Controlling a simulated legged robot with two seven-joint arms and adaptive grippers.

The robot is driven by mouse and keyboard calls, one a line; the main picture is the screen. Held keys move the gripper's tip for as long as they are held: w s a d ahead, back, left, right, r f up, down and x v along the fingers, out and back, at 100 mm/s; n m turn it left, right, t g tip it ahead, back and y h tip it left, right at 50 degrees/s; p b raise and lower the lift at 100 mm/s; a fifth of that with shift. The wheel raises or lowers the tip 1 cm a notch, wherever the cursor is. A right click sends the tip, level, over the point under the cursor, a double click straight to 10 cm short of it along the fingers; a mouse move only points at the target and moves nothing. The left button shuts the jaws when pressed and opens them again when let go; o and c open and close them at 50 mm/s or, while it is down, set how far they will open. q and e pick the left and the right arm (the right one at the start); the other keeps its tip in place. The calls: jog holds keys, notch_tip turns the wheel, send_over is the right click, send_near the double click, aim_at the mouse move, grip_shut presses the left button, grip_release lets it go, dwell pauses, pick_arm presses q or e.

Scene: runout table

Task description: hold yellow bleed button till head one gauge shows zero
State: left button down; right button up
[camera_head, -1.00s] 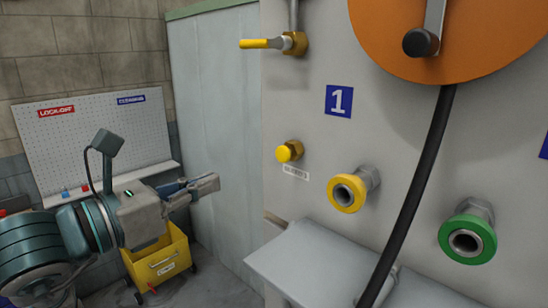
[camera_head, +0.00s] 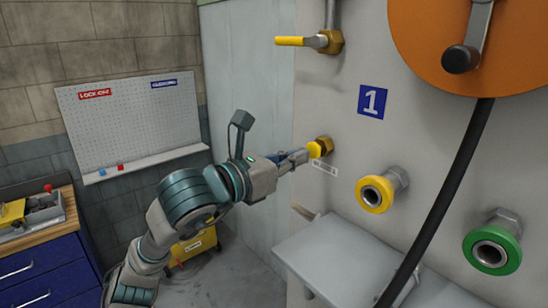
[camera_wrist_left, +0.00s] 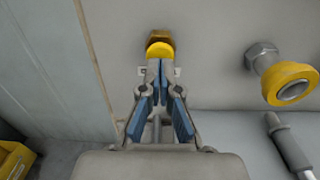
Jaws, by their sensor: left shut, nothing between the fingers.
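The yellow bleed button (camera_head: 314,150) sits in a brass fitting on the grey panel, below the blue number 1 plate (camera_head: 372,102). It also shows in the left wrist view (camera_wrist_left: 159,49), straight ahead of the fingertips. My left gripper (camera_head: 307,153) is shut and empty, its tips at the button's face. In the left wrist view the closed fingers (camera_wrist_left: 160,68) end just below the button; I cannot tell whether it is pressed in. The label under the button is partly in view. No gauge is in view. My right gripper is not in view.
A yellow-ringed coupling (camera_head: 375,194) and a green-ringed coupling (camera_head: 491,250) stick out right of the button. A black hose (camera_head: 440,200) hangs from the orange disc (camera_head: 430,50). A yellow-handled valve (camera_head: 305,41) is above. A grey shelf (camera_head: 335,255) juts out below.

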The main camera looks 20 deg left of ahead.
aim_at(311, 151)
pick_arm(q)
jog(key=shift+x, duration=0.75)
jog(key=shift+w+d, duration=0.35)
jog(key=shift+w, duration=0.3)
jog(key=shift+a+r, duration=0.1)
jog(key=shift+s, duration=0.1)
dwell(0.6)
